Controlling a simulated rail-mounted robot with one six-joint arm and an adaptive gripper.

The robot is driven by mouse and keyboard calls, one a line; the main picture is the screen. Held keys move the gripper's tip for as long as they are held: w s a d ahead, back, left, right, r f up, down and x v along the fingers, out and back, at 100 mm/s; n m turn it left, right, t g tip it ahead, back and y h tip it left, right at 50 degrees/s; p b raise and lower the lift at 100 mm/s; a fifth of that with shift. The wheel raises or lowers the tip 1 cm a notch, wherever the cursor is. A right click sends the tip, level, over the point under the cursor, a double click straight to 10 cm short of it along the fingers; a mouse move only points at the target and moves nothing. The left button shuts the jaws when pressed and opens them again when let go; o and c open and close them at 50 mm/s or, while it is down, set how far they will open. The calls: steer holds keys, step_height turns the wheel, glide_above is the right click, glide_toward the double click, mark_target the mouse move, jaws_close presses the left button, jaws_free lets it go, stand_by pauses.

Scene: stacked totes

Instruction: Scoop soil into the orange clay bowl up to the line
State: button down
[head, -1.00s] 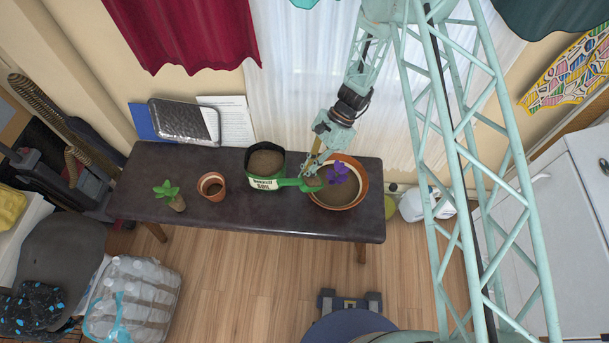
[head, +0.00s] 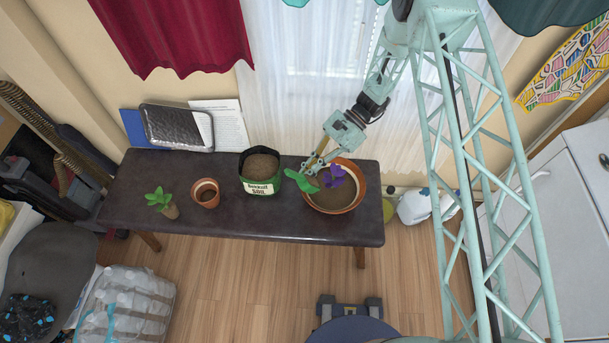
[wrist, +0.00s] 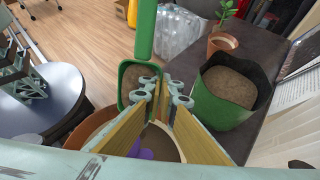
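A line in the bowl cannot be made out. My gripper (head: 314,169) is over the bowl's left side, shut on a green scoop (head: 300,181). In the wrist view the scoop (wrist: 146,30) lies at my fingertips (wrist: 160,92), with some brown soil in its cup; where the fingers grip it is partly hidden. The green soil bag (head: 262,188) stands open and full of soil, left of the bowl.
A metal tray (head: 177,128) leans at the back wall. A white jug (head: 414,208) stands beyond the table's right end.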

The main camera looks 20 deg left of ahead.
steer(key=shift+w+d+r+g+b, duration=0.1)
steer(key=shift+g+b, duration=0.2)
steer(key=shift+b, duration=0.1)
steer(key=shift+r+p, duration=0.1)
steer(key=shift+p, duration=0.2)
stand_by(0.6)
steer(key=shift+t+p, duration=0.4)
steer(key=shift+t, duration=0.2)
steer(key=shift+s+a+f+m+t+h+p, duration=0.1)
steer(key=shift+s+a+t+h+p, duration=0.15)
steer(key=shift+t+h+p, duration=0.35)
steer(key=shift+s+a+f+m+t+h+p, duration=0.1)
steer(key=shift+s+a+t+h+p, duration=0.1)
steer(key=shift+t+h+p, duration=0.4)
steer(key=shift+s+a+f+m+t+h+p, duration=0.15)
steer(key=shift+s+t+h+p, duration=0.1)
steer(key=shift+t+h+p, duration=0.35)
steer(key=t+p, duration=0.1)
steer(key=p, duration=0.1)
steer(key=t+h+p, duration=0.1)
steer(key=shift+s+a+f+p, duration=0.1)
steer(key=shift+s+p, duration=0.15)
steer(key=shift+p, duration=0.1)
steer(key=shift+t+h+p, duration=0.3)
steer(key=shift+h+p, duration=0.1)
steer(key=shift+p, duration=0.35)
steer(key=shift+a+f, duration=0.1)
steer(key=shift+f, duration=0.1)
steer(key=shift+r, duration=0.1)
